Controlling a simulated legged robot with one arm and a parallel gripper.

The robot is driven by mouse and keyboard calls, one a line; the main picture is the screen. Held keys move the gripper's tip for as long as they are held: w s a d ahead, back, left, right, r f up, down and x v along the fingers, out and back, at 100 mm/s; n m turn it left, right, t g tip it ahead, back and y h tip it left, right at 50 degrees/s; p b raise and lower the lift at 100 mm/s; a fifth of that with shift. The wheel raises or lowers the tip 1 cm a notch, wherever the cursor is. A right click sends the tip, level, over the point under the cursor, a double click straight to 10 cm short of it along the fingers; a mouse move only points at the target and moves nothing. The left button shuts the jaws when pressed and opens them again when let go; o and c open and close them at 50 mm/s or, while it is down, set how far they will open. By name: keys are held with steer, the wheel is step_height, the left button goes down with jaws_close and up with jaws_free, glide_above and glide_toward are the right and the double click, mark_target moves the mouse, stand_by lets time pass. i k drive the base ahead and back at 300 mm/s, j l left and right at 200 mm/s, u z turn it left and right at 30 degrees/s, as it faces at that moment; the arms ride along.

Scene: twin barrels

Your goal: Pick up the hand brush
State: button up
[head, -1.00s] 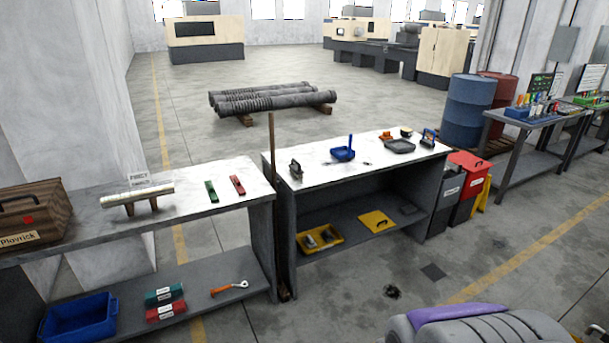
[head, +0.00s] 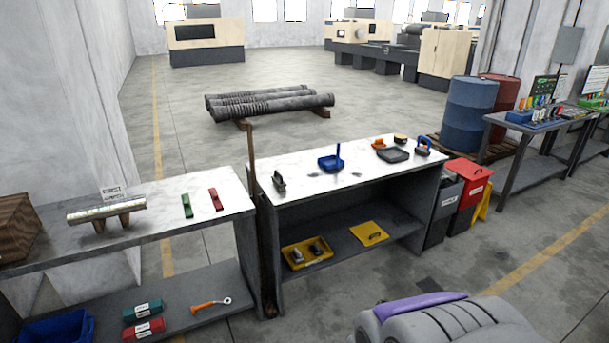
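Several small tools lie on the white top of the middle workbench (head: 300,188). A blue dustpan-like piece (head: 329,163) with an upright handle is near its middle. A dark block with a raised handle (head: 279,182) stands at its left end. A blue-handled, dark-based tool (head: 422,147) stands at its right end. Which of these is the hand brush I cannot tell at this size. All rest on the bench, with nothing holding them. My gripper is not in view.
A dark tray (head: 391,155) and an orange piece (head: 379,143) share the bench top. A thin brown post (head: 251,165) stands at its left end. Red bin (head: 467,180) and blue barrel (head: 468,112) are to the right.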

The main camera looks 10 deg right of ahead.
mark_target(278, 180)
steer(key=i+j, duration=0.1)
steer(key=i, duration=1.5)
steer(key=i+j+z, duration=0.1)
steer(key=i, duration=0.7)
